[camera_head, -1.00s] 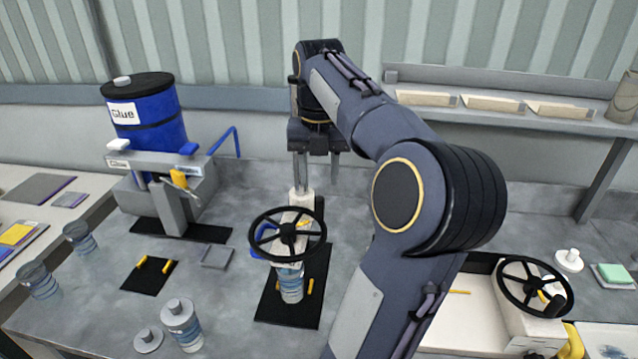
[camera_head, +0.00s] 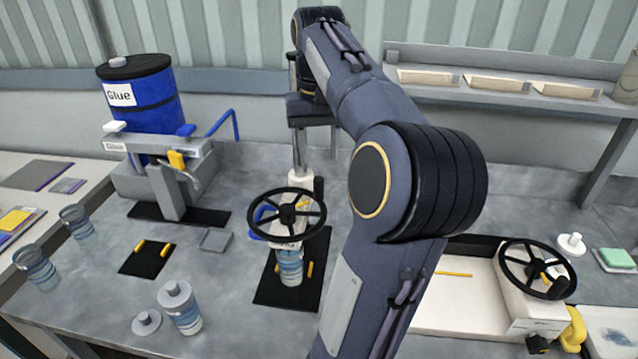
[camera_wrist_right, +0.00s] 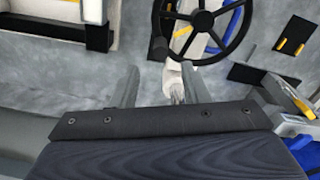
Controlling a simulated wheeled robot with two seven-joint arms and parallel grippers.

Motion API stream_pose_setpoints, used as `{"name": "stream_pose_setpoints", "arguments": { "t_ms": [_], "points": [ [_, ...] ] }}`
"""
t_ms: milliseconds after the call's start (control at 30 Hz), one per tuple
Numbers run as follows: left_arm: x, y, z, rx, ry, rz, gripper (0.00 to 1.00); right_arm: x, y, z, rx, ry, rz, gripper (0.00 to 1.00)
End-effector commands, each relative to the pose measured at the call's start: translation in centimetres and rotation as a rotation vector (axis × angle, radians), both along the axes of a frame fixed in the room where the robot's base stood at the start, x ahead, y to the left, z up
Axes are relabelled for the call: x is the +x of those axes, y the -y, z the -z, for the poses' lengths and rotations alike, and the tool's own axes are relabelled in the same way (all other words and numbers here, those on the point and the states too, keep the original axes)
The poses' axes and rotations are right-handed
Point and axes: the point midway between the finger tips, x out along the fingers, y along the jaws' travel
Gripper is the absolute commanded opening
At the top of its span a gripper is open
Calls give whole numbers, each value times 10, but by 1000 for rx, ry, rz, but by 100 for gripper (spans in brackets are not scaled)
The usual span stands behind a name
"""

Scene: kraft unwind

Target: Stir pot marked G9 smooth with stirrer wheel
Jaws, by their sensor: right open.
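A black spoked stirrer wheel (camera_head: 287,214) sits on a pale stand over a black mat. A clear pot with blue bands (camera_head: 290,266) stands upright directly under it; no G9 mark is readable. My right gripper (camera_head: 300,150) points down behind the wheel, above the stand's back, apart from the wheel. In the right wrist view its two grey fingers (camera_wrist_right: 160,88) are spread and empty, with the wheel (camera_wrist_right: 207,25) beyond them. The pot is not clear in that view. My left gripper is not seen.
A blue glue drum (camera_head: 142,105) stands on a dispenser at back left. A lidded pot (camera_head: 180,307) and two open pots (camera_head: 77,222) stand left. A second black wheel (camera_head: 537,268) is at right. My arm hides part of the bench.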

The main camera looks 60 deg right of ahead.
Motion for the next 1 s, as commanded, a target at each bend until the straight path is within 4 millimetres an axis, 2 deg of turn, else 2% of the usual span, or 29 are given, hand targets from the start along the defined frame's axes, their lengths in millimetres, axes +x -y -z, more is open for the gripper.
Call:
{"name": "stream_pose_setpoints", "arguments": {
  "t_ms": [100, 200, 333, 467, 800, 1000],
  "points": [
    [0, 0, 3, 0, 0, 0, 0, -1, 1, 1, 0, 0, 312, 42],
    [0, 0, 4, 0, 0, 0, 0, 0, 1, 1, 1, 0, 513, 42],
    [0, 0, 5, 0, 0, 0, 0, 0, 1, 1, 1, 0, 664, 42],
    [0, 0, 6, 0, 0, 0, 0, 0, 0, 7, 3, -1, 710, 42],
    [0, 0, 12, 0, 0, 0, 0, 0, 0, 58, 4, -2, 709, 42],
    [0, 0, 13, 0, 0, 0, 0, 0, 0, 76, 3, 0, 709, 42]
  ]
}}
